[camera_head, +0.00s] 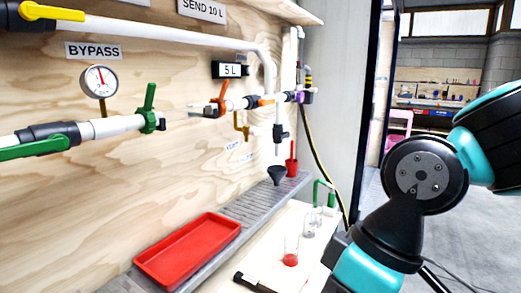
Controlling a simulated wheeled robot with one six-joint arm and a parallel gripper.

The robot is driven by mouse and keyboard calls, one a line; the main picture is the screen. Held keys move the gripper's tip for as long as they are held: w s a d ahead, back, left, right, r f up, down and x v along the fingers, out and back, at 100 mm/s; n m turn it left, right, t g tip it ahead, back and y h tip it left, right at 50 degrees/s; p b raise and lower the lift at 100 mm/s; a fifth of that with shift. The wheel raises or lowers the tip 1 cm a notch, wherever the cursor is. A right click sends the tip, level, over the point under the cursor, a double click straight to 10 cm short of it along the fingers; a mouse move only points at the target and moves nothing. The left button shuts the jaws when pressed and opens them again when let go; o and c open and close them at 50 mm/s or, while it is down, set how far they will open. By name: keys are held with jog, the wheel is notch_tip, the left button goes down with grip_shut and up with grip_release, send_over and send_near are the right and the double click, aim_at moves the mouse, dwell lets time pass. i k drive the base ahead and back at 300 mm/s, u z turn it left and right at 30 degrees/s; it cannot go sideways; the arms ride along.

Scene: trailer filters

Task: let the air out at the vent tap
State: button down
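No tap carries a label that I can clearly read as vent. A small brass-yellow tap (241,125) hangs below the white pipe, right of the orange-red lever. A small tilted label (233,145) beneath it is too small to read for sure. Another tap with a dark body (281,132) drops from the pipe further right, above a dark funnel (277,174). My teal and black arm fills the right side, apart from the pipes. My gripper is not in view.
Green levers (150,108) and an orange-red lever (221,98) stick out along the pipe. A gauge (100,81) hangs under the BYPASS sign (93,50). A red tray (188,249) lies on the grey shelf (245,212). Glass beakers (291,251) stand on the pale bench.

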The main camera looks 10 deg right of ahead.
aim_at(253, 131)
jog(key=u, duration=0.05)
jog(key=k, duration=1)
jog(key=z, duration=0.85)
jog(key=i, duration=0.7)
jog(key=u, duration=0.45)
jog(key=i, duration=0.8)
jog(key=u, duration=0.65)
